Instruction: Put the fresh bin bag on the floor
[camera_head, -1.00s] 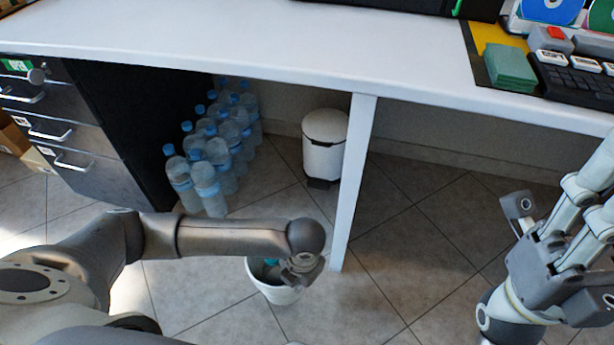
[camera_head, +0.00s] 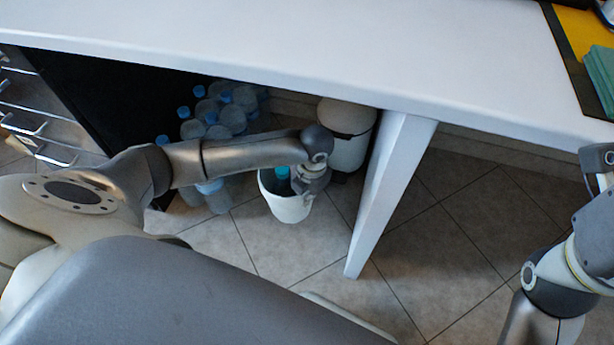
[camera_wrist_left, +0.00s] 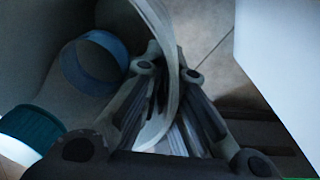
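A small white bin (camera_head: 287,208) hangs or stands in the space below the desk, left of the white desk leg; whether it touches the floor I cannot tell. My left gripper (camera_head: 309,187) is shut on the bin's rim, with one finger inside and one outside. In the left wrist view the bin wall (camera_wrist_left: 166,28) passes between the fingers of that gripper (camera_wrist_left: 167,72). Inside the bin are a blue ring (camera_wrist_left: 94,62) and a teal cap (camera_wrist_left: 32,128). I cannot make out a fresh bin bag. My right gripper (camera_head: 597,160) is partly cut off at the right edge.
The tiled floor (camera_head: 440,250) is clear right of the desk leg (camera_head: 388,190). Several water bottles (camera_head: 215,195) stand under the desk (camera_head: 300,50), beside a dark drawer unit (camera_head: 110,110). A white pedal bin (camera_head: 347,120) stands behind my left gripper.

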